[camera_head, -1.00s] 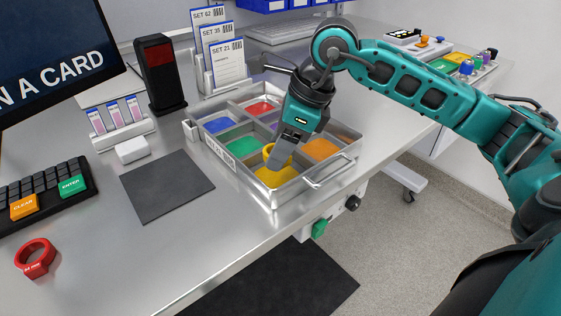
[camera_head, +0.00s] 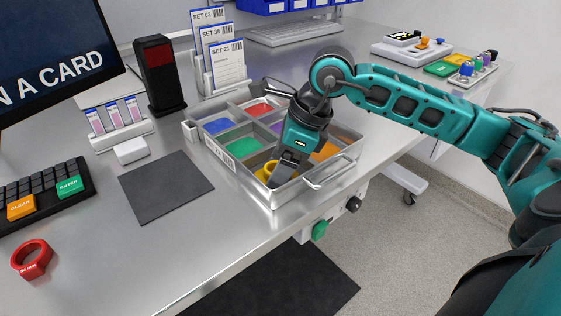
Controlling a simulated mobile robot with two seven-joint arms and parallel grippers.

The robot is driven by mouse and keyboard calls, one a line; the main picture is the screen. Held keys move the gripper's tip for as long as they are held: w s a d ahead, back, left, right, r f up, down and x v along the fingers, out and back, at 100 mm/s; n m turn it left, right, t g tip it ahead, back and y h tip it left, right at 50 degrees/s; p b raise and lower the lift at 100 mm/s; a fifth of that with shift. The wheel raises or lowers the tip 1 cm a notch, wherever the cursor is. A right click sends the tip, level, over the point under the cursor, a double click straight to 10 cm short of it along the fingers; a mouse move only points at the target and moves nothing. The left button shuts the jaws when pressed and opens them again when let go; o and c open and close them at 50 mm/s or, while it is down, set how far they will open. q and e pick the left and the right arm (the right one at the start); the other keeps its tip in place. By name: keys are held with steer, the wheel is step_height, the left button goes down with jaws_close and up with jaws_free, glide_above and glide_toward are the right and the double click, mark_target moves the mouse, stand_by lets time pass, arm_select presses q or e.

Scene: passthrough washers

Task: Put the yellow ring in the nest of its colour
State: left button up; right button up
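The yellow ring (camera_head: 265,172) is in the yellow-floored compartment at the front of the metal tray (camera_head: 276,199), low down and partly hidden by my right gripper. My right gripper (camera_head: 280,178) points down into this compartment with its fingers at the ring. The fingers seem to be on the ring, but the gap between them is hidden. Whether the ring rests on the compartment floor cannot be told. My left gripper is not in view.
The tray's other compartments are red (camera_head: 259,108), blue (camera_head: 218,126), green (camera_head: 242,147), purple and orange (camera_head: 325,150). A red ring (camera_head: 32,259) lies at the table's left front. A dark mat (camera_head: 166,187) lies left of the tray. A card holder (camera_head: 222,78) stands behind.

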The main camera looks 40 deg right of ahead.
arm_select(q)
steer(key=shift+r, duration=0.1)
arm_select(e)
steer(key=shift+r, duration=0.1)
steer(key=shift+r+p, duration=0.25)
steer(key=shift+p, duration=0.05)
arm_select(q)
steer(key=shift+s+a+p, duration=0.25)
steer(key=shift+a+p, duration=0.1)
arm_select(e)
steer(key=v, duration=1.1)
steer(key=shift+s+d+r, duration=0.15)
steer(key=shift+s+r, duration=0.05)
steer(key=shift+r, duration=0.05)
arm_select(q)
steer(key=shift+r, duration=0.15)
arm_select(e)
steer(key=shift+s, duration=0.1)
